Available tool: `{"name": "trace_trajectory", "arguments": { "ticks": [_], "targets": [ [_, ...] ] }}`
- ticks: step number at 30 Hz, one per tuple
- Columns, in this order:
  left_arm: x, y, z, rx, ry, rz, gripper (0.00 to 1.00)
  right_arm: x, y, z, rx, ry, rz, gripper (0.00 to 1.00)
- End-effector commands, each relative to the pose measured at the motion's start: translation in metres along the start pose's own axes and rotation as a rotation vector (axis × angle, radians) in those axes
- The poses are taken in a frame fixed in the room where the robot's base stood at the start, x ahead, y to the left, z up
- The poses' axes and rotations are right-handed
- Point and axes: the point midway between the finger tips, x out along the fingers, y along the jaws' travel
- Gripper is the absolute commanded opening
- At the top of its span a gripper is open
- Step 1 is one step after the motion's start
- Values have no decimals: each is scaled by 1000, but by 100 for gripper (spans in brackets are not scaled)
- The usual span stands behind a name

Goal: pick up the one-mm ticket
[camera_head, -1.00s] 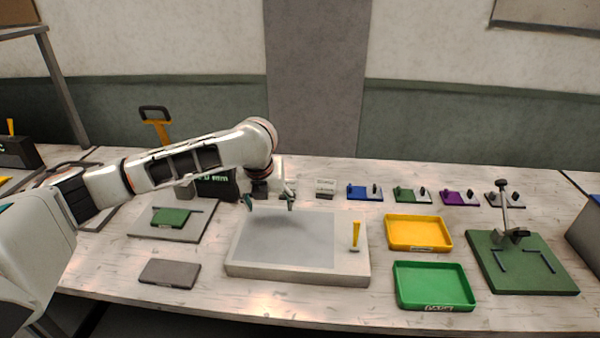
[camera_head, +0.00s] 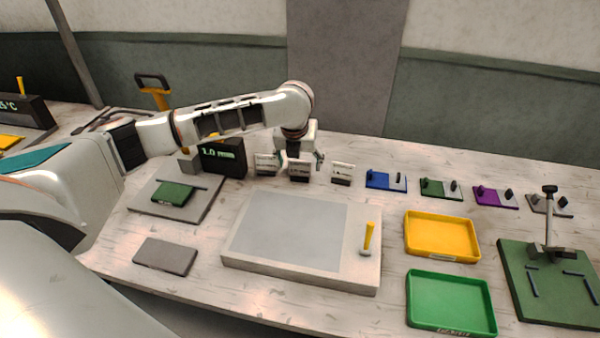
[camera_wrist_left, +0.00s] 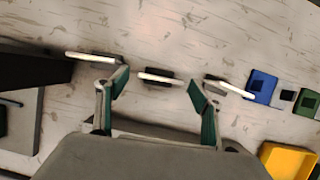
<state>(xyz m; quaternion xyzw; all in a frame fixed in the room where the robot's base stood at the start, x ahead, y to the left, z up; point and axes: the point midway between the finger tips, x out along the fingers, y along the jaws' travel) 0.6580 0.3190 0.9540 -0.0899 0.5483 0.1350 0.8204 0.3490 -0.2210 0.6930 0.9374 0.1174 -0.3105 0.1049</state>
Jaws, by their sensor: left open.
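Three small white tickets in dark stands stand in a row at the back of the table: a left one (camera_head: 266,160), a middle one (camera_head: 299,167) and a right one (camera_head: 343,170). Their print is too small to read, so I cannot tell which is the one-mm ticket. My left gripper (camera_head: 303,159) is open and empty, pointing down at the middle ticket. In the left wrist view its fingers (camera_wrist_left: 158,88) are spread on either side of the middle ticket (camera_wrist_left: 160,77), apart from it. My right gripper is out of view.
A black display (camera_head: 222,157) reading 1.0 mm stands left of the tickets. A grey-topped plate (camera_head: 240,258) with a yellow handle lies in front. Blue (camera_head: 380,180), green and purple blocks stand to the right, behind a yellow tray (camera_head: 442,258) and a green tray (camera_head: 450,325).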

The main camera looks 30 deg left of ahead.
Motion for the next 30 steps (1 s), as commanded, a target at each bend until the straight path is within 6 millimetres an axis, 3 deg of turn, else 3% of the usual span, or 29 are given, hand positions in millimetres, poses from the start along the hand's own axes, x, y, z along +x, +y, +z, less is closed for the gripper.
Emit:
{"name": "trace_trajectory", "arguments": {
  "ticks": [6, 13, 17, 18, 30],
  "targets": [
    [22, 0, 0, 0, 1, 0, 67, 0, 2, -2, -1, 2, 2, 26],
    [23, 0, 0, 1, 0, -1, 67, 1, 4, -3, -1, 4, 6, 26],
    [23, 0, 0, 1, 0, -1, 36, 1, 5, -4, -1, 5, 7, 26],
    [23, 0, 0, 0, 0, -1, 32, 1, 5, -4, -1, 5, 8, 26],
    [21, 0, 2, 0, -1, -1, 32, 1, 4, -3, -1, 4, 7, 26]
  ]
}}
